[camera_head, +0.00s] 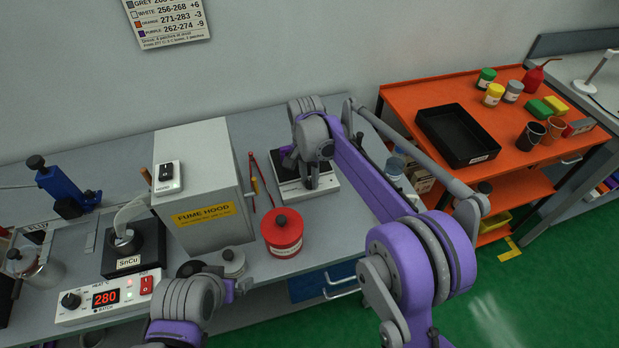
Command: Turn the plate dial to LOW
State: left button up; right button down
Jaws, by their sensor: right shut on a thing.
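The hot plate (329,187), a pale box with a dark top, sits on the grey bench behind the red canister. My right gripper (312,181) reaches down over its front part and is shut on what appears to be the plate dial. The fingers and wrist hide the dial, so its setting and marks cannot be read. My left gripper (240,287) is low at the bench's front edge, left of the red canister and away from the plate. Its fingers are too small and covered to tell whether they are open.
The red canister (282,235) stands in front of the plate. The fume hood (205,180) is left of it, beside a solder pot (128,243) and a heater controller (108,297) reading 280. An orange cart (405,98) with a black tray (458,135) stands right.

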jog(key=shift+m, duration=0.3)
jog(key=c, duration=0.6)
grip_release()
